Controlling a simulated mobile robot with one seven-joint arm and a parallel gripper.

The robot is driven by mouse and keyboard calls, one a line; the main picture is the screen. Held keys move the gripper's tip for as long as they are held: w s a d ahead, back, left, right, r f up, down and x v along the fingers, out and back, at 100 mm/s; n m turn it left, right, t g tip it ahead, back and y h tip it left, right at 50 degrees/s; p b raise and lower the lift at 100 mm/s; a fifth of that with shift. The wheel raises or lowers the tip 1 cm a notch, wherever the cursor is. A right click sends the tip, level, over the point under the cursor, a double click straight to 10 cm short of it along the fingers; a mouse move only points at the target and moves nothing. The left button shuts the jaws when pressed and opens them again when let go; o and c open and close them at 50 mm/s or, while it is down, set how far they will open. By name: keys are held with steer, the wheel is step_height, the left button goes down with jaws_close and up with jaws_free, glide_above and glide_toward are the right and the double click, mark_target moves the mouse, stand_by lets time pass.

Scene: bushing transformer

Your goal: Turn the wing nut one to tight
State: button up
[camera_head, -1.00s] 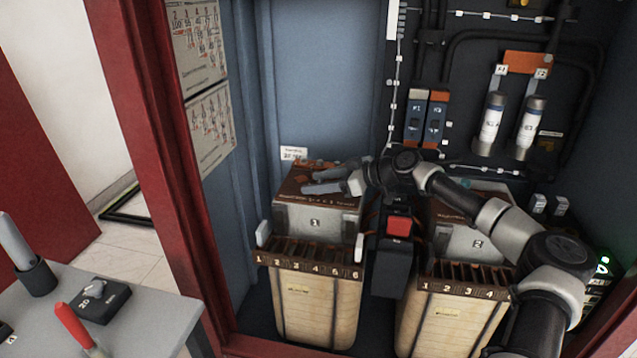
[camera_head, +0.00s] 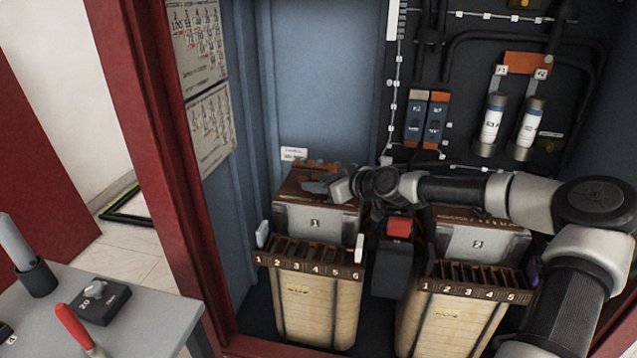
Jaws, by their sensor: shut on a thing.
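Box 1 (camera_head: 316,222) is a grey metal block with a brown top, standing on the left wooden-sided unit (camera_head: 318,308). My gripper (camera_head: 316,187) is low over the top of box 1, reaching in from the right with its fingers toward the left. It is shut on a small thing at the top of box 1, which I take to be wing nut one. The nut itself is hidden by the fingers or too small to make out, so its angle and tightness do not show.
Box 2 (camera_head: 478,243) stands to the right, under my arm. A dark block with a red top (camera_head: 398,229) stands between the boxes. White fuses (camera_head: 492,125) and blue breakers (camera_head: 414,120) are on the back wall. The red cabinet frame (camera_head: 150,150) bounds the left.

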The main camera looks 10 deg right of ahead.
steer(key=m+h, duration=0.1)
steer(key=m+t+h, duration=0.1)
steer(key=h, duration=0.1)
steer(key=shift+a+m+b, duration=0.2)
steer(key=shift+m+b, duration=0.2)
steer(key=m+h, duration=0.1)
steer(key=h, duration=0.1)
steer(key=m+t+h+b, duration=0.1)
steer(key=m+h, duration=0.1)
steer(key=shift+a+r+m, duration=0.1)
steer(key=shift+r+m, duration=0.05)
steer(key=shift+m, duration=0.15)
steer(key=m+h+p, duration=0.1)
steer(key=m+h, duration=0.2)
steer(key=shift+r+p, duration=0.15)
steer(key=shift+p, duration=0.2)
steer(key=shift+d+m+g+h+p, duration=0.3)
steer(key=shift+m+h+p, duration=0.6)
steer(key=shift+h, duration=0.3)
steer(key=shift+f, duration=0.2)
steer(key=shift+h, duration=0.3)
steer(key=o, duration=1.1)
steer(key=shift+f, duration=0.1)
steer(key=shift+c, duration=0.2)
